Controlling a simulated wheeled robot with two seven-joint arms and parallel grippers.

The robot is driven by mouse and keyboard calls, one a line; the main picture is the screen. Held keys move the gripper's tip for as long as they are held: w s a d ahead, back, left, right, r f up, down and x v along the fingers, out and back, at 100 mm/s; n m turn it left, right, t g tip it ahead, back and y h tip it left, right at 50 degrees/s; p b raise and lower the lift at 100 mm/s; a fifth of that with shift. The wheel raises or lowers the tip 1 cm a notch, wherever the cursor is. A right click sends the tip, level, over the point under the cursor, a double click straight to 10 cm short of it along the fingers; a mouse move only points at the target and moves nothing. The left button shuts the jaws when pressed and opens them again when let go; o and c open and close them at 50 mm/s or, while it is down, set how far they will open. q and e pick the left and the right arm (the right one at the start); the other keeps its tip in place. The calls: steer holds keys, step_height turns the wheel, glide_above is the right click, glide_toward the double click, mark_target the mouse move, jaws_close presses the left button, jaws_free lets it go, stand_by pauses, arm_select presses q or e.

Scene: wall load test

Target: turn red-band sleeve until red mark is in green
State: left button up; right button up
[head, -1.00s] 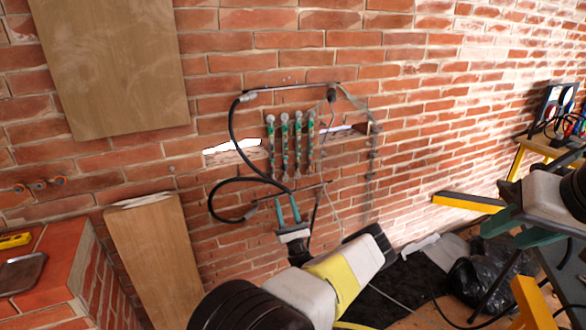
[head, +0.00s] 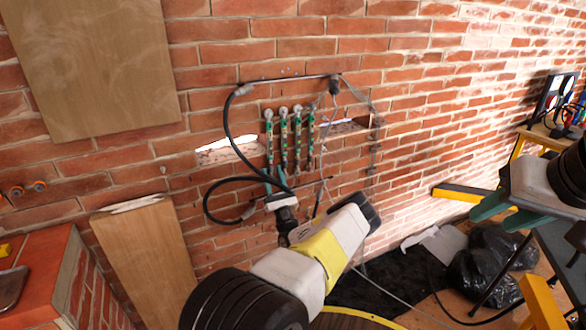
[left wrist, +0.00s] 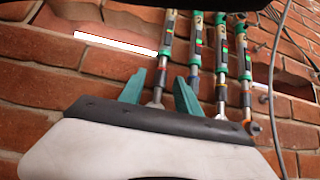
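Several upright struts with green sleeves and small coloured bands hang on the brick wall; the leftmost strut (head: 269,140) also shows in the left wrist view (left wrist: 166,45). A second strut (left wrist: 195,45) beside it shows a small reddish patch. My left gripper (head: 279,185) is open at the struts' lower ends. In the left wrist view its teal fingers (left wrist: 159,92) stand either side of the leftmost strut's thin lower rod, apart from it. My right gripper (head: 508,210) is open and empty, far right.
A black hose (head: 231,130) loops left of the struts, near my left gripper. A metal bar (head: 290,78) runs above them. A grey cable (left wrist: 272,75) hangs to their right. Wooden boards (head: 95,65) lean left; black bags (head: 480,270) lie lower right.

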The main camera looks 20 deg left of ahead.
arm_select(q)
steer(key=shift+w+a+r, duration=0.15)
steer(key=shift+r, duration=0.1)
jaws_close()
steer(key=shift+w+d+f+n+g+y, duration=0.1)
steer(key=shift+n+g+y, duration=0.65)
steer(key=shift+g+y, duration=0.5)
steer(key=shift+w+d+n+g+y, duration=0.1)
steer(key=shift+n+g+y, duration=0.7)
steer(key=shift+g, duration=0.85)
jaws_free()
